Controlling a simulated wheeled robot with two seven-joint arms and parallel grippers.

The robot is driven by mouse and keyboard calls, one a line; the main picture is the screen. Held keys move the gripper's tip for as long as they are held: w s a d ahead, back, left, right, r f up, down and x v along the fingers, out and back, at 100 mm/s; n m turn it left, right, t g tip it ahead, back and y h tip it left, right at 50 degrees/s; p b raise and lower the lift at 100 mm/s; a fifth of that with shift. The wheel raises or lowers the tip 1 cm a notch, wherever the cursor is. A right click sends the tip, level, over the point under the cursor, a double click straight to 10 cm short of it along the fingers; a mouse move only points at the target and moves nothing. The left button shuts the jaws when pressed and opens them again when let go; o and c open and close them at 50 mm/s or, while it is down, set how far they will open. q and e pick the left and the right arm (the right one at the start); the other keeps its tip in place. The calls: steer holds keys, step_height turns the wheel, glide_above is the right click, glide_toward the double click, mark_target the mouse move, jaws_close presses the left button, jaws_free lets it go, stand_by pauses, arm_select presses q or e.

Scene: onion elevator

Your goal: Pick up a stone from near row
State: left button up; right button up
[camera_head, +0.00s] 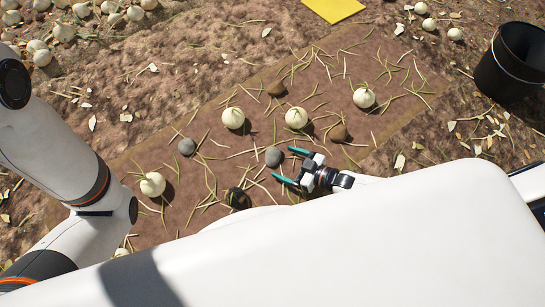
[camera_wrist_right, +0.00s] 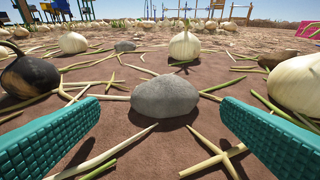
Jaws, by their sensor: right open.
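A grey stone (camera_head: 273,157) lies on the brown soil strip. It shows in the right wrist view (camera_wrist_right: 164,96) centred between the fingers, a little beyond the tips. My right gripper (camera_head: 286,166) is open and empty, low over the ground, with its teal fingers pointing left toward this stone. A second grey stone (camera_head: 187,146) lies further left. Brown lumps (camera_head: 276,88) and (camera_head: 339,133) lie at the back and right; I cannot tell if they are stones. My left arm (camera_head: 60,150) comes in at the left, but its gripper is not in view.
White onions (camera_head: 296,117), (camera_head: 233,117) and (camera_head: 152,184) lie around the strip among loose green stalks. A dark, rotten-looking onion (camera_wrist_right: 28,77) is left of the stone. A black bucket (camera_head: 512,62) stands at upper right, and a yellow sheet (camera_head: 333,8) lies at the top.

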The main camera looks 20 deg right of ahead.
mark_target(278, 158)
steer(key=b+x, duration=0.1)
steer(key=x, duration=0.1)
steer(key=b+x, duration=0.1)
steer(key=shift+w+f+b, duration=0.35)
steer(key=shift+w, duration=0.05)
steer(key=shift+w+a, duration=0.25)
steer(key=shift+r, duration=0.1)
steer(key=c, duration=1.2)
